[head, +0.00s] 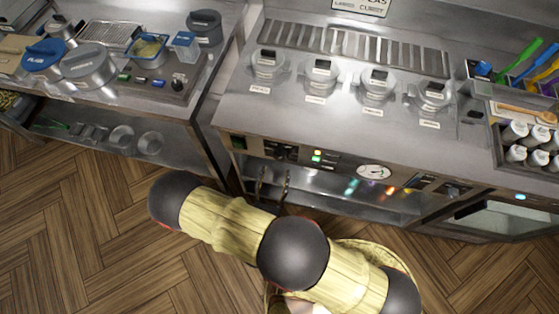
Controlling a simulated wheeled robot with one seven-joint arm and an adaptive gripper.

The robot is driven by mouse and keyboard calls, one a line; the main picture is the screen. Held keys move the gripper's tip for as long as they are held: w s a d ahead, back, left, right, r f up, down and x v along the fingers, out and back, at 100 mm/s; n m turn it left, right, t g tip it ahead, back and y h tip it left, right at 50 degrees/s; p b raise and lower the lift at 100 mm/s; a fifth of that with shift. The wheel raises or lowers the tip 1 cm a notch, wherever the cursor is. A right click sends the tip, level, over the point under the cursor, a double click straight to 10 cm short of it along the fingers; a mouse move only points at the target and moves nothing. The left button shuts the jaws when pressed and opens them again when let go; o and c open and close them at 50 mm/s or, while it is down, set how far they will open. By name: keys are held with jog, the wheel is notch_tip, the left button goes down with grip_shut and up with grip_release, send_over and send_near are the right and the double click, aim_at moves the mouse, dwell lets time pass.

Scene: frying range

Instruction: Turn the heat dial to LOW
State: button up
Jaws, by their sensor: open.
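A dark knob (281,152) sits on the front panel of the right-hand counter, left of a green and red light (317,156). It looks like the heat dial, but its pointer and any LOW mark are too small to read. My gripper (273,183) shows as two dark, thin fingers standing apart just below this knob. It looks open and empty. I cannot tell whether it touches the panel. My arm hides the rest of the gripper. Another black knob (178,84) stands on the left counter's button panel.
A round white gauge (374,172) is right of the lights. Lidded pots (323,72) stand on the counter above. A rack of white-capped bottles (515,143) is at the far right. An open shelf lies below the panel. The wooden floor (60,230) at left is clear.

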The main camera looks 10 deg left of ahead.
aim_at(279, 159)
jog(key=shift+w+d+b, duration=0.15)
jog(key=shift+w+b, duration=0.2)
jog(key=shift+w, duration=2.65)
jog(key=shift+c, duration=0.5)
jog(key=c, duration=1.1)
jog(key=shift+o, duration=0.2)
jog(key=shift+n, duration=0.4)
jog(key=n+p, duration=0.2)
jog(key=n, duration=0.3)
jog(key=shift+r+n, duration=0.1)
jog(key=shift+n, duration=0.2)
jog(key=n+p, duration=0.1)
jog(key=n, duration=0.4)
jog(key=o, duration=1.1)
jog(key=shift+c, duration=0.2)
